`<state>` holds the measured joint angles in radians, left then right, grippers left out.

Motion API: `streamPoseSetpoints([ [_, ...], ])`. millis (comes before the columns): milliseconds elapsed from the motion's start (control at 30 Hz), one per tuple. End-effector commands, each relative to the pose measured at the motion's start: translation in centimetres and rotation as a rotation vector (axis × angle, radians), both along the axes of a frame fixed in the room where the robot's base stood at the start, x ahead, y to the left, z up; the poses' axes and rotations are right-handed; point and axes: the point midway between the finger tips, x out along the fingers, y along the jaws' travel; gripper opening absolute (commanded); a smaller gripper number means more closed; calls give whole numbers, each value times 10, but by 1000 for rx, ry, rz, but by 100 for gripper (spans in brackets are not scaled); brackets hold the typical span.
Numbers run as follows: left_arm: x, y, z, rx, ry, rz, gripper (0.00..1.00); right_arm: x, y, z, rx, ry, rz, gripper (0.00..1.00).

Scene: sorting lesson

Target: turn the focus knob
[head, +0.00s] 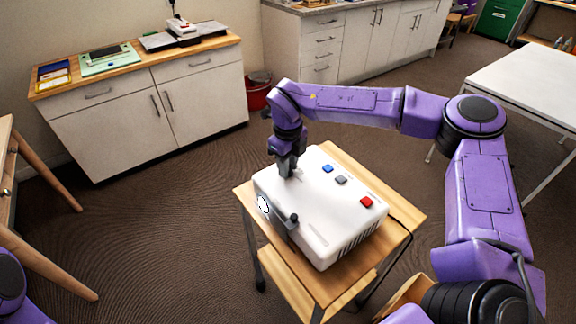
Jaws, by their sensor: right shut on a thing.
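A white projector (325,230) sits on a small wooden cart. Its lens (262,203) shows at the left end, and a dark lever-like part (292,219) sticks out at its front left edge. My right gripper (287,172) points down onto the far left part of the projector's top. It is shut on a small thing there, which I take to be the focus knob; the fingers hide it. Blue (327,168), grey (340,180) and red (367,202) buttons sit on the right of the top. My left gripper is out of view.
The cart top (404,215) leaves a narrow bare rim around the projector, and a dark cable runs off its right side. A white table (520,85) stands at right, a cabinet (150,110) at back left, and a red bin (257,92) beside it.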

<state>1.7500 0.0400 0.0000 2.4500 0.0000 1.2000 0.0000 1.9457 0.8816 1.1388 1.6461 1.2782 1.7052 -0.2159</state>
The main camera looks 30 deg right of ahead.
Motion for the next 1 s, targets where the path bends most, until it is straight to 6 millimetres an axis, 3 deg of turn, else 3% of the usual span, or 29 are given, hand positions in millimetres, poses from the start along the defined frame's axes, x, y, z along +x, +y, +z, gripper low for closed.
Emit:
streamPoseSetpoints([
  [267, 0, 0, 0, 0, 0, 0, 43, 0, 0, 1, -1, -1, -16, 0],
  [300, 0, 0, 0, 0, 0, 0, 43, 0, 0, 1, -1, -1, -16, 40],
  [367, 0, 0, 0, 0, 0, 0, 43, 0, 0, 1, -1, -1, -15, 55],
  [733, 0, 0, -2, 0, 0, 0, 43, 1, 0, 9, 0, -4, -15, 55],
  [1000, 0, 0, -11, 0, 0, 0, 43, 1, 0, 71, -1, -7, -16, 55],
])
